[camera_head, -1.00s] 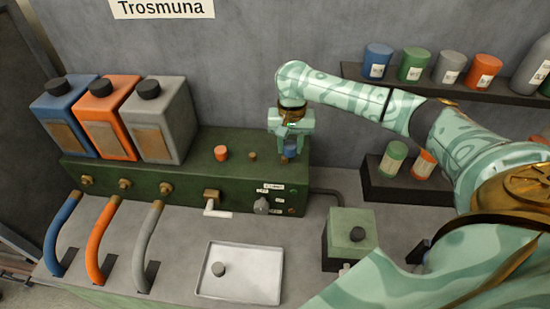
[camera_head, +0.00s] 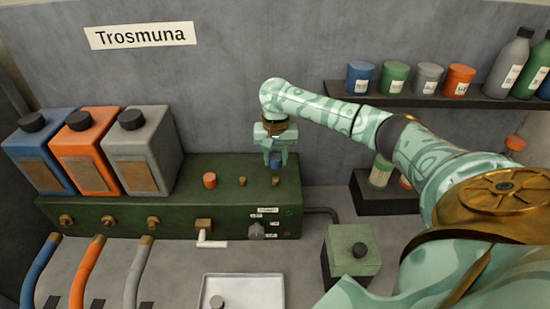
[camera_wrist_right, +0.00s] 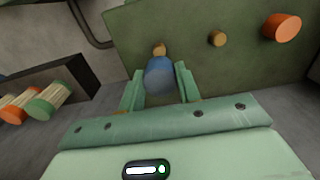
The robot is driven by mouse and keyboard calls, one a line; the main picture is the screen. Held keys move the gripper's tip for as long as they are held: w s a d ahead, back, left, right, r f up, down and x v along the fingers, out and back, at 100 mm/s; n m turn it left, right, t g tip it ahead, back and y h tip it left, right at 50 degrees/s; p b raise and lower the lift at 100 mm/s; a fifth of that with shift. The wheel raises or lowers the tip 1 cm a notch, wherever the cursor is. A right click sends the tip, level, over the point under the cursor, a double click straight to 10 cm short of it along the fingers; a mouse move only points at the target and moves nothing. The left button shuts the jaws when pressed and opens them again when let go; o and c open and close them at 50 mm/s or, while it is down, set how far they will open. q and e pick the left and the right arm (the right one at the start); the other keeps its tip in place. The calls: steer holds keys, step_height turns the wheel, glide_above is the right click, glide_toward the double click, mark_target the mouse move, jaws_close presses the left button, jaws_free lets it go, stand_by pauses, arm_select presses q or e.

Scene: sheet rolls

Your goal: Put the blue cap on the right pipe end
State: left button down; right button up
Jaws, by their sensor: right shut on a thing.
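The blue cap (camera_head: 276,162) is between the fingers of my right gripper (camera_head: 276,161), which is shut on it. The cap is held above the right pipe end (camera_head: 275,182), a short brass stub on top of the green box (camera_head: 140,200), with a small gap showing. In the right wrist view the blue cap (camera_wrist_right: 160,76) sits between the fingers and the brass stub (camera_wrist_right: 159,48) shows just past it. The middle pipe end (camera_head: 242,182) is bare. An orange cap (camera_head: 210,180) covers the left one. My left gripper is out of view.
Blue, orange and grey canisters (camera_head: 145,155) stand at the left. A shelf (camera_head: 420,98) with jars and bottles is at the right. A metal tray (camera_head: 262,277) with a dark cap lies in front. A small green box (camera_head: 353,250) stands right of it.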

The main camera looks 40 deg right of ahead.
mark_target(276, 179)
steer(key=shift+d+f+b, duration=0.1)
steer(key=shift+f+b, duration=2.15)
steer(key=shift+b, duration=0.9)
steer(key=shift+s+f+p, duration=0.1)
steer(key=shift+p, duration=0.25)
steer(key=shift+f+p, duration=0.6)
steer(key=shift+f, duration=0.75)
steer(key=o, duration=1)
steer(key=shift+o, duration=0.2)
step_height(276, 179, up, 16)
steer(key=p, duration=0.6)
steer(key=shift+r+p, duration=0.15)
steer(key=shift+p, duration=0.15)
